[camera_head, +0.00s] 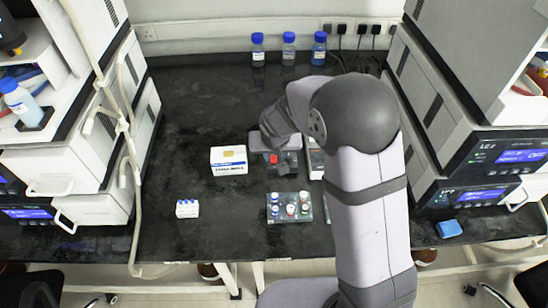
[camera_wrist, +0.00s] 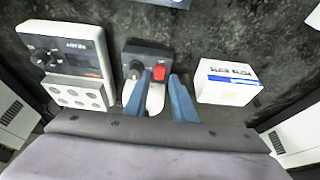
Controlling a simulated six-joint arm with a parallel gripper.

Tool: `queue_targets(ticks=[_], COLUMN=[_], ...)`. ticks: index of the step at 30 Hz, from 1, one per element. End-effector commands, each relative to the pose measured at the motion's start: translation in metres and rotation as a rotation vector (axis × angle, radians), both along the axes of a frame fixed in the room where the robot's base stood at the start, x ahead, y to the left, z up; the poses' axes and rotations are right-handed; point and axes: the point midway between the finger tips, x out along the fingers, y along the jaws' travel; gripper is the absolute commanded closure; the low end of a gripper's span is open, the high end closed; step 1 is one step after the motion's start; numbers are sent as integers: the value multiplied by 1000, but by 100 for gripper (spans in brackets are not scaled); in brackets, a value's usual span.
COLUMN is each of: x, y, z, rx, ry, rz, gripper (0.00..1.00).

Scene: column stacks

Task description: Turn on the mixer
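The mixer is a small dark-fronted device (camera_wrist: 133,50) with a black knob on its left and a red switch (camera_wrist: 160,71) on its right. In the head view the mixer (camera_head: 257,141) is partly covered by my arm, with its red switch (camera_head: 273,159) showing. My gripper's two blue fingers (camera_wrist: 160,78) are apart, with their tips either side of the red switch in the picture. A pale rounded part of the mixer shows between them. Whether a finger touches the switch, I cannot tell. I see nothing held.
A white box (camera_head: 229,160) stands left of the mixer. A hot-plate-like device (camera_wrist: 70,60) with several round wells sits close beside it. A vial rack (camera_head: 290,208) and a small white rack (camera_head: 187,208) are nearer the front. Several blue-capped bottles (camera_head: 289,48) stand at the back.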

Motion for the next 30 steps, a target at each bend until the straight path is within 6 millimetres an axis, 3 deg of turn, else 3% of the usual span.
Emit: queue_targets(ticks=[10,23,26,30], x=[14,17,17,16], y=[0,0,0,0], z=[-33,-39,-39,-39], rx=[0,0,0,0], ry=[1,0,0,0], rz=[0,0,0,0], gripper=[77,77,98,100])
